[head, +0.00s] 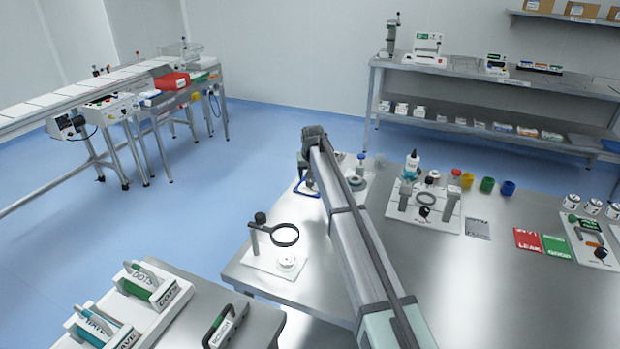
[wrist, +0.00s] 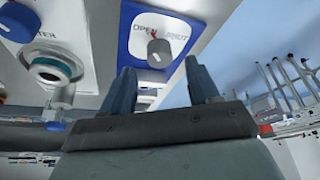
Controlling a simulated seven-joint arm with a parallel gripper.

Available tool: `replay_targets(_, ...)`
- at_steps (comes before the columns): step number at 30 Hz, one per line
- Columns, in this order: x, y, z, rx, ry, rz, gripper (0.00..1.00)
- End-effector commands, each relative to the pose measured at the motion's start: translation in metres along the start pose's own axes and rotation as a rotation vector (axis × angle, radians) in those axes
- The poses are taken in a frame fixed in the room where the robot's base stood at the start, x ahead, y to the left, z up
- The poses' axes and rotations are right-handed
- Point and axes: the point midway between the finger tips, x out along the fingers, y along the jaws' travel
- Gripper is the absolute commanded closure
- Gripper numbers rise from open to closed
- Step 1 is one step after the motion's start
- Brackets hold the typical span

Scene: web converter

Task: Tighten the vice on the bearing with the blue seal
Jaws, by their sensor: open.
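In the wrist view, a grey knob (wrist: 159,53) sits on a blue-bordered white plate (wrist: 176,22) marked OPEN and SHUT. A red mark shows just above the knob, near the word OPEN. My gripper (wrist: 158,72) is open, its two dark blue fingers one on each side of the knob; contact is not clear. Left of it, a round metal part with a teal ring (wrist: 66,70) shows; I cannot tell whether it is the bearing with the blue seal. In the head view, a blue-edged plate (head: 306,190) lies at the bench's far left corner, partly hidden by my arm.
On the steel bench (head: 470,290) a magnifier stand (head: 270,240) is left of my arm. A white fixture (head: 425,208), a glue bottle (head: 411,166) and small coloured cups (head: 487,185) are right of it. The bench's right front is clear.

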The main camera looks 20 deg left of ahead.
Motion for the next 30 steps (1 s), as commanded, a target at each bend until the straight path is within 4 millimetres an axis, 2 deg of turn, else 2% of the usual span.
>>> replay_targets(1,-0.012,0.0,0.001,0.0,0.002,0.0,0.4)
replay_targets(6,-0.046,0.0,0.001,0.0,0.002,0.0,0.4)
replay_targets(15,-0.091,0.0,0.001,0.0,0.001,0.0,0.4)
replay_targets(21,-0.104,0.0,0.0,0.0,0.001,0.0,0.4)
replay_targets(30,-0.105,0.0,0.0,0.0,0.0,0.0,0.4)
